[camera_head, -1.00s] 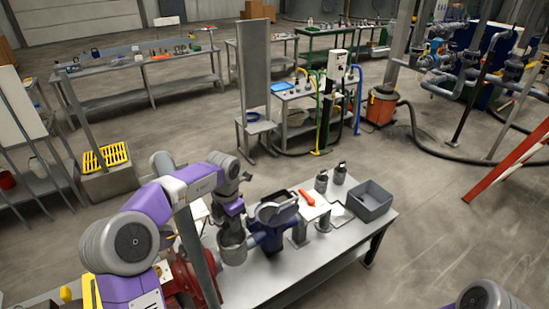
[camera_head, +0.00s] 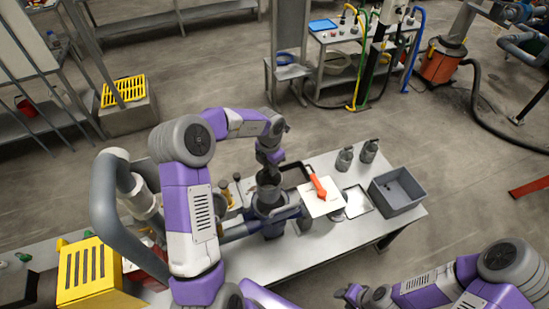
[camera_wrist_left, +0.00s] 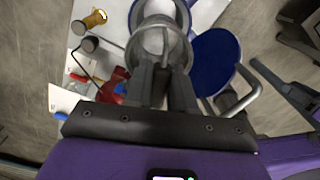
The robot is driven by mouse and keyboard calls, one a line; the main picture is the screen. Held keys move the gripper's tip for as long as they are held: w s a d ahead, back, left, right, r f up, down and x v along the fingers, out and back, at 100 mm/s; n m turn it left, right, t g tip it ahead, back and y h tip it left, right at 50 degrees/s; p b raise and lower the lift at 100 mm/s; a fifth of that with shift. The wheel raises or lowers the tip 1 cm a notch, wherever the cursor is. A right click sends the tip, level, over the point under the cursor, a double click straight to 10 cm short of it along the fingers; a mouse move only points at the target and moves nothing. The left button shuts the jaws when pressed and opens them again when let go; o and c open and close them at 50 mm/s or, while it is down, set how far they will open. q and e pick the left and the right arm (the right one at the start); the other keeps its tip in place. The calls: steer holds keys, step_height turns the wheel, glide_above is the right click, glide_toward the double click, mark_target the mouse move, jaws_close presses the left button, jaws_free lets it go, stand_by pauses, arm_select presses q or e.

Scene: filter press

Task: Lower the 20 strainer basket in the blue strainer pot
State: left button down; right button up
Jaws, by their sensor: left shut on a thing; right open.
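The strainer basket (camera_wrist_left: 160,38), a grey metal cup with a round rim, is held by my left gripper (camera_wrist_left: 162,88). The left gripper (camera_head: 269,160) points down over the blue strainer pot (camera_head: 270,207) on the bench. In the left wrist view the basket lines up with the pot's mouth, and the pot's blue rim (camera_wrist_left: 186,12) shows around it. I cannot tell how deep the basket sits. A round blue lid (camera_wrist_left: 215,62) stands beside the pot. My right gripper (camera_head: 353,295) is open and empty at the bottom, off the bench front.
On the bench (camera_head: 300,258), right of the pot, are a white board (camera_head: 325,205) with an orange tool (camera_head: 319,187), two grey canisters (camera_head: 344,160), and a grey bin (camera_head: 397,192). A red machine part stands close left. The bench front is clear.

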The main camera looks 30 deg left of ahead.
arm_select(q)
steer(key=shift+w+f, duration=0.2)
steer(key=shift+f, duration=0.35)
steer(key=shift+f+b, duration=0.55)
steer(key=shift+f, duration=2.8)
step_height(320, 180, down, 10)
steer(key=b, duration=1.3)
steer(key=shift+f, duration=0.25)
step_height(320, 180, down, 7)
steer(key=shift+b, duration=0.4)
